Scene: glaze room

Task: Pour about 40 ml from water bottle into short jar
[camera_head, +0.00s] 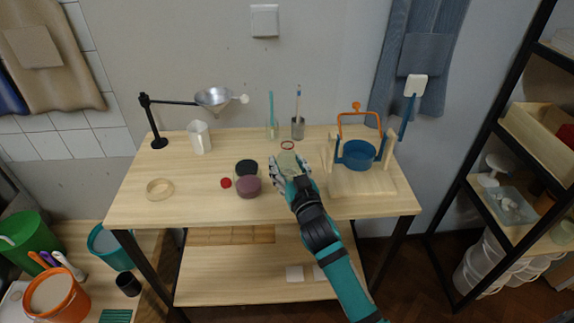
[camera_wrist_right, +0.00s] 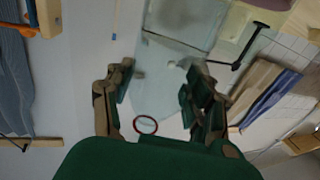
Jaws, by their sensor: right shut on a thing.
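My right gripper (camera_head: 290,172) is over the middle of the table, shut on a pale, see-through vessel (camera_head: 288,160), which I take to be the water bottle. In the right wrist view the pale vessel (camera_wrist_right: 170,75) shows between the two fingers (camera_wrist_right: 160,100). Its water level cannot be made out. A short, round mauve jar (camera_head: 248,187) stands on the table just left of the gripper, apart from it; it may be the short jar. A black disc-like lid (camera_head: 246,167) lies behind it and a small red cap (camera_head: 226,183) to its left. My left gripper is out of view.
A white beaker (camera_head: 199,140) and a funnel on a black stand (camera_head: 213,97) are at the back left. A wooden ring (camera_head: 159,188) lies at the left. A red ring (camera_head: 287,145) and thin upright vessels (camera_head: 298,128) are behind the gripper. A wooden frame (camera_head: 362,183) stands right.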

